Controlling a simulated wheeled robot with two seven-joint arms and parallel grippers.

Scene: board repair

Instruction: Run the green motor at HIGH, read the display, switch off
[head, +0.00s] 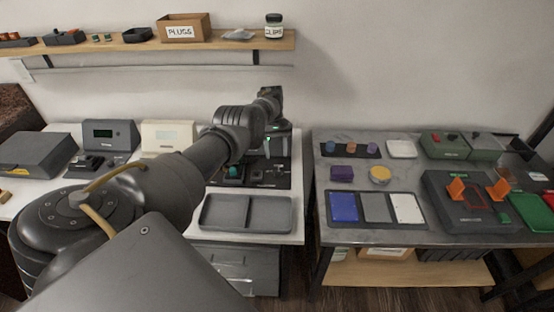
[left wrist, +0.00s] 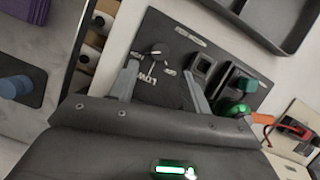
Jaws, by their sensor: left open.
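The black control panel (head: 270,182) lies on the white bench behind the grey tray. In the left wrist view it carries a black knob (left wrist: 159,51) with a white mark and a "LOW" label, and a black rocker switch (left wrist: 203,65). The green motor (left wrist: 239,109) sits at the panel's other end, partly hidden; its green top also shows in the head view (head: 234,170). My left gripper (left wrist: 162,90) is open above the panel, its fingers apart on the knob's near side, with nothing between them. The knob's exact setting is unclear. My right gripper is out of view.
A grey box with a dark green display (head: 103,134) and a cream box (head: 168,136) stand left of the panel. The grey tray (head: 246,213) looks empty. A gap separates this bench from the grey table (head: 390,238) with several parts on it.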

